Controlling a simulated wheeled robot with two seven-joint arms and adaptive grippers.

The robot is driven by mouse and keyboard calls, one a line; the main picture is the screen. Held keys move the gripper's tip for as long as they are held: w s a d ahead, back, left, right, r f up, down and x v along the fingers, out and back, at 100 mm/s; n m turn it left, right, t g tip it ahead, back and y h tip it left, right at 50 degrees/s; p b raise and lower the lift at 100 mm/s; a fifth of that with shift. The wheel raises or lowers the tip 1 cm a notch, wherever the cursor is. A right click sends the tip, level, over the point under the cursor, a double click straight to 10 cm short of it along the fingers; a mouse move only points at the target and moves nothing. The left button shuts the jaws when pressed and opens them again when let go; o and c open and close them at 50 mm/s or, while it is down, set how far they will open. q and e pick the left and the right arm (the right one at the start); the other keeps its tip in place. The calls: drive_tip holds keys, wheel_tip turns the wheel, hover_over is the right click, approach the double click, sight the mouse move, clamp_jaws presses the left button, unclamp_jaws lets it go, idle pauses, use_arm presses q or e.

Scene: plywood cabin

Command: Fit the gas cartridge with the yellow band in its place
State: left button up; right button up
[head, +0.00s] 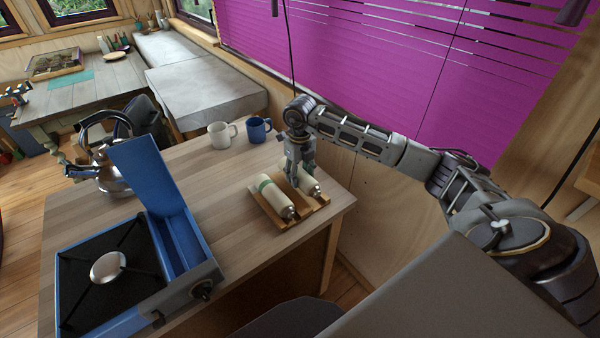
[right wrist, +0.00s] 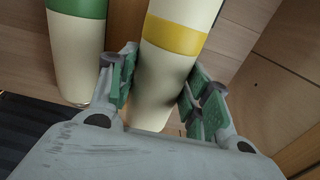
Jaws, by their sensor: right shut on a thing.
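The cream gas cartridge with the yellow band (right wrist: 160,78) lies between the green-padded fingers of my right gripper (right wrist: 158,88) in the right wrist view. In the head view my right gripper (head: 298,168) reaches down on this cartridge (head: 310,186), at the wooden rack (head: 290,222); its band is hidden there. I cannot tell whether it still touches the rack. A cream cartridge with a green band (head: 275,199) lies beside it on the rack. The blue camping stove (head: 205,268) has its side compartment (head: 181,240) open and empty, lid (head: 150,176) raised. My left gripper is out of view.
A steel kettle (head: 112,180) stands behind the stove. A white mug (head: 218,136) and a blue mug (head: 258,131) stand at the table's back edge. The wooden tabletop (head: 215,190) is clear between stove and rack. The purple blind (head: 400,70) hangs behind my right arm.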

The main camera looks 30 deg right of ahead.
drive_tip(key=shift+f+b, duration=1.1)
drive_tip(key=shift+f, duration=0.15)
idle(3.3)
drive_tip(key=o, duration=0.7)
drive_tip(key=shift+o, duration=0.3)
drive_tip(key=o, duration=0.5)
drive_tip(key=o, duration=0.5)
drive_tip(key=shift+c, duration=0.2)
drive_tip(key=shift+r, duration=0.1)
